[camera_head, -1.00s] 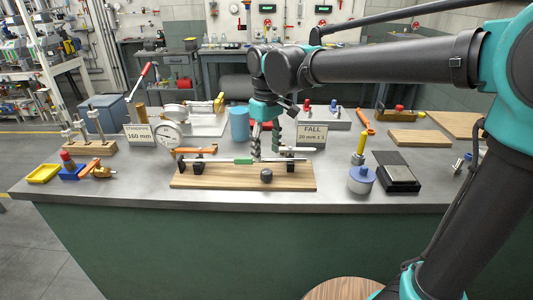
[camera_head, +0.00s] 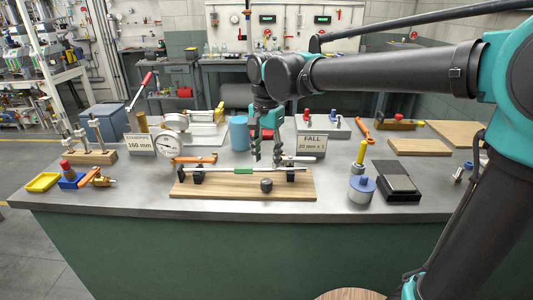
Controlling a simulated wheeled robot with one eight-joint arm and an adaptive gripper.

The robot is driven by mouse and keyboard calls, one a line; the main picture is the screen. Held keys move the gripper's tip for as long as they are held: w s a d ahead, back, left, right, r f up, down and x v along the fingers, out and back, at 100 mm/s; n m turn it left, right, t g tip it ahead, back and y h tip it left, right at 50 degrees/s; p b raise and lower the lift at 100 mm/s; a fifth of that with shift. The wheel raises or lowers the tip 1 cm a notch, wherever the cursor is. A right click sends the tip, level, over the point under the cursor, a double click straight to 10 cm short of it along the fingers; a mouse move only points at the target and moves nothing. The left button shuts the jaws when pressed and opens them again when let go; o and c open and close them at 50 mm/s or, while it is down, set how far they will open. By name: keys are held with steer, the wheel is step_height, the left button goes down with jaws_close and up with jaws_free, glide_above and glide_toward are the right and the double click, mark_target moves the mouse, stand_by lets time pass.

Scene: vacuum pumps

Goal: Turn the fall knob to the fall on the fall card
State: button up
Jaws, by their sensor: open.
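The fall card (camera_head: 312,143) stands behind the wooden board and reads "FALL 20 mm ± 1". The wooden board (camera_head: 222,191) carries a pale rod with a green band (camera_head: 243,170) on dark supports. A small dark round knob (camera_head: 266,186), probably the fall knob, sits at the board's front middle. A dial gauge (camera_head: 167,145) stands behind the board's left end; its reading is too small to tell. My gripper (camera_head: 267,163) points down with its fingers apart and empty, above and behind the knob in the picture. Contact with the rod cannot be told.
A standoff card (camera_head: 140,145) reads "160 mm". A blue-lidded pot (camera_head: 361,189), a yellow-handled tool (camera_head: 361,152) and a black block (camera_head: 396,178) stand right of the board. The counter's front strip is clear.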

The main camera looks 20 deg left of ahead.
mark_target(266, 181)
steer(key=m, duration=0.7)
steer(key=shift+r, duration=0.2)
steer(key=m, duration=0.4)
steer(key=shift+r, duration=0.1)
steer(key=m, duration=0.4)
steer(key=shift+r+m, duration=0.1)
steer(key=shift+m, duration=0.2)
steer(key=m, duration=0.4)
steer(key=shift+r, duration=0.1)
steer(key=shift+f, duration=3.5)
steer(key=shift+c, duration=0.3)
